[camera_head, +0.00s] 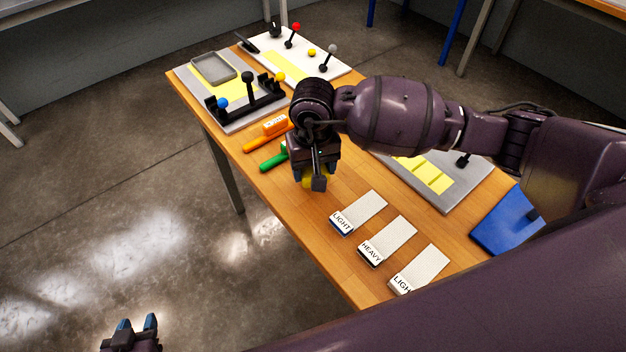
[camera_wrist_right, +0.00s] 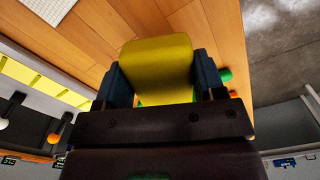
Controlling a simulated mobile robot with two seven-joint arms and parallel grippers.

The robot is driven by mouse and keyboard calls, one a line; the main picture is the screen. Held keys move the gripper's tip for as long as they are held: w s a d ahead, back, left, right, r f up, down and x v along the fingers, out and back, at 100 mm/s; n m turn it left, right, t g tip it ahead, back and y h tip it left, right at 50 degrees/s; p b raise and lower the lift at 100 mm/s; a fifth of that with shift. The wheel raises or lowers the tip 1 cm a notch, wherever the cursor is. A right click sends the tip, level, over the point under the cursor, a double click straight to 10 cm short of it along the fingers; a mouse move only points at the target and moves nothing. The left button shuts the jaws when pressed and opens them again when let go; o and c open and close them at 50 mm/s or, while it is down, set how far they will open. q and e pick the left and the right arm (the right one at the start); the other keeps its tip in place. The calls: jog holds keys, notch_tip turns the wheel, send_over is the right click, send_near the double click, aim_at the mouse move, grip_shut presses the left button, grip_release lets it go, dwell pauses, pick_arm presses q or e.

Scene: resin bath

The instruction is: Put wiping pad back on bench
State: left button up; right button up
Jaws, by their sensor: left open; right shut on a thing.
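The yellow wiping pad (camera_wrist_right: 156,62) is between the fingers of my right gripper (camera_wrist_right: 164,78), which is shut on it. In the head view only a little of the yellow pad (camera_head: 306,183) shows below my right gripper (camera_head: 309,178), over the wooden bench (camera_head: 287,214). I cannot tell whether the pad touches the bench top. My left gripper (camera_head: 136,326) is open and empty at the lower left, over the floor and away from the bench.
Orange (camera_head: 264,133) and green (camera_head: 274,161) handled tools lie left of my right gripper. Three labelled white strips, one being HEAVY (camera_head: 374,252), lie nearer the front. A blue tray (camera_head: 505,222) lies at the right. Boards with knobs, including a white board (camera_head: 327,66), stand farther back.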

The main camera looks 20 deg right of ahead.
jog(key=shift+f, duration=2.6)
jog(key=shift+f, duration=0.1)
jog(key=o, duration=0.9)
jog(key=shift+c, duration=0.2)
notch_tip(320, 180, up, 12)
jog(key=shift+r, duration=0.15)
jog(key=shift+a, duration=0.1)
